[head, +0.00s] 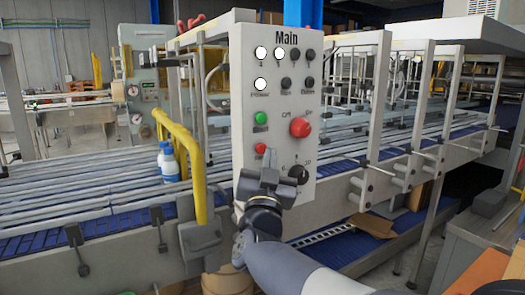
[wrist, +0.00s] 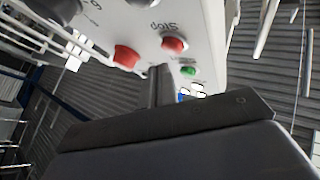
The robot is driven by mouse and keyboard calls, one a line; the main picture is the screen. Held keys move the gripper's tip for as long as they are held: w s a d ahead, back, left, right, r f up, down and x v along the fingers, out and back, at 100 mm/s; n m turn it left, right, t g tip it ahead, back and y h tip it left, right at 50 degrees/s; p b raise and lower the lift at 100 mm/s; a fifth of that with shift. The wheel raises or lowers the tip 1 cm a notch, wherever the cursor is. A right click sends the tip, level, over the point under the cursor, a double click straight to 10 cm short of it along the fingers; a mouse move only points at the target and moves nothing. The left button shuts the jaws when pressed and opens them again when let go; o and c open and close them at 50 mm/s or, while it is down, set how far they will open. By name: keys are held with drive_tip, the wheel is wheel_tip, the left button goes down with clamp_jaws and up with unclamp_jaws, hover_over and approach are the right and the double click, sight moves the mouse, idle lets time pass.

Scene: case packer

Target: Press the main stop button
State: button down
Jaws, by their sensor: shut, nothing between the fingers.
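The grey control panel (head: 222,90) is headed "Main" in the head view. A small red button (head: 260,148) sits low on its left, under a green button (head: 261,118). A larger red mushroom knob (head: 300,127) is to the right. In the wrist view the small red button (wrist: 175,44) has a "Stop" label beside it, with the large red knob (wrist: 126,56) to its left. My gripper (head: 269,155) is shut and empty, its tip close by the small red button's lower right. In the wrist view the fingers (wrist: 160,82) point between both red controls; contact cannot be told.
A black rotary knob (head: 298,174) is right of my gripper on the panel. A yellow guard rail (head: 190,150) and a blue-and-white bottle (head: 169,162) on the conveyor (head: 80,190) are to the left. Metal frame posts (head: 376,110) stand to the right.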

drive_tip(key=s+d+b, duration=0.1)
drive_tip(key=s, duration=0.1)
drive_tip(key=s+d, duration=0.1)
drive_tip(key=s, duration=0.1)
drive_tip(key=shift+d+b, duration=0.35)
drive_tip(key=shift+d, duration=0.05)
drive_tip(key=shift+a, duration=0.1)
idle(0.3)
drive_tip(key=shift+s+d+p, duration=0.5)
drive_tip(key=shift+s+d, duration=0.1)
drive_tip(key=shift+s, duration=0.2)
drive_tip(key=shift+s+d+p, duration=0.45)
drive_tip(key=shift+s+d, duration=0.1)
drive_tip(key=shift+s, duration=0.25)
